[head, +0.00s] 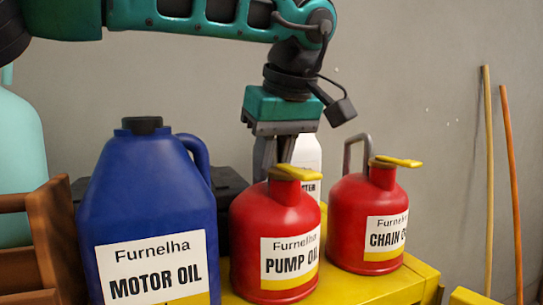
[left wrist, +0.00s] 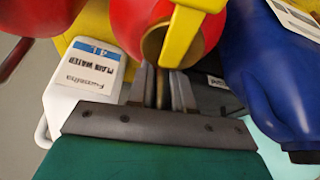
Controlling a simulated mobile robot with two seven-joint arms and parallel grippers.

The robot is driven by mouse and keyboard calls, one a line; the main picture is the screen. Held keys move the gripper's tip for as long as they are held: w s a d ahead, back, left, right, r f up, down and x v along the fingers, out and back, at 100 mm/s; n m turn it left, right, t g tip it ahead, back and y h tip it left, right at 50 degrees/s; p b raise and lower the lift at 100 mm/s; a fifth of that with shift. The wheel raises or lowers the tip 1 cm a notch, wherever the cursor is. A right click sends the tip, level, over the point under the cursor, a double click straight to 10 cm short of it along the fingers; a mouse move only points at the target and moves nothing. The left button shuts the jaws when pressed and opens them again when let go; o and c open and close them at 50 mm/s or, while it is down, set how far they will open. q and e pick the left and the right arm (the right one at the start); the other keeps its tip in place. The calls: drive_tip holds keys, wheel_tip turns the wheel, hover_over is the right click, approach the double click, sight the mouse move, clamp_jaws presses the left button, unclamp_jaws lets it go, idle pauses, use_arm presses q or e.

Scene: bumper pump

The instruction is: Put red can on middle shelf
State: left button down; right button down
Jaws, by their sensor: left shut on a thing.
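Two red cans with yellow spouts show in the head view. The pump oil can (head: 272,225) stands upright on a yellow shelf top (head: 392,282); the chain oil can (head: 350,212) stands to its right. My left gripper (head: 271,172) points down just behind the pump oil can and is shut on its handle, which the fingers mostly hide. In the left wrist view the fingers (left wrist: 163,88) close around a thin bar beside the red can (left wrist: 135,25) and its yellow spout (left wrist: 185,35). My right gripper is in neither view.
A big blue motor oil jug (head: 147,200) stands close on the left, beside a brown wooden crate (head: 50,240). A white plain water bottle (left wrist: 85,85) is behind the pump oil can. Two poles (head: 488,180) lean on the wall at right.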

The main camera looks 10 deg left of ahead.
use_arm(q)
drive_tip(key=shift+r, duration=0.1)
drive_tip(key=c, duration=1)
unclamp_jaws()
drive_tip(key=shift+f, duration=0.2)
